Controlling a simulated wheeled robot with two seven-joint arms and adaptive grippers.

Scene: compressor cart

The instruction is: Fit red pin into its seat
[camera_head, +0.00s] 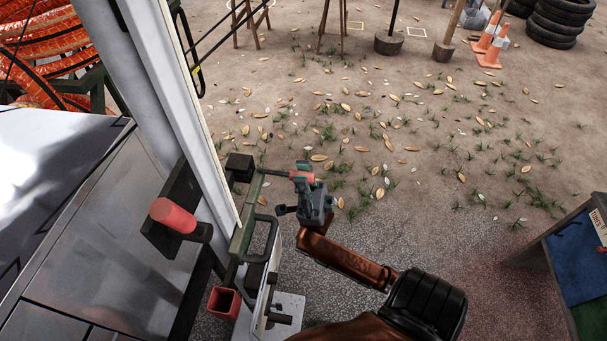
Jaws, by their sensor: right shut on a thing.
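My right gripper (304,181) comes in from the lower right on a copper-coloured arm link. It is shut on the red pin (300,175), with the red part between the fingers. A thin dark shaft reaches left from the pin, lying nearly level, toward a black block (240,165) beside a pale upright post. The shaft's tip is close to the block and the top of a green bar; I cannot tell whether it touches or enters either. I cannot make out the pin's seat for certain. My left gripper is not in view.
A red cylinder (173,215) sits on a dark bracket left of the post. A red square tube (224,302) and a dark handle (262,240) are below the block. A blue and green panel (575,260) stands at right. Leaf-strewn ground beyond my gripper is open.

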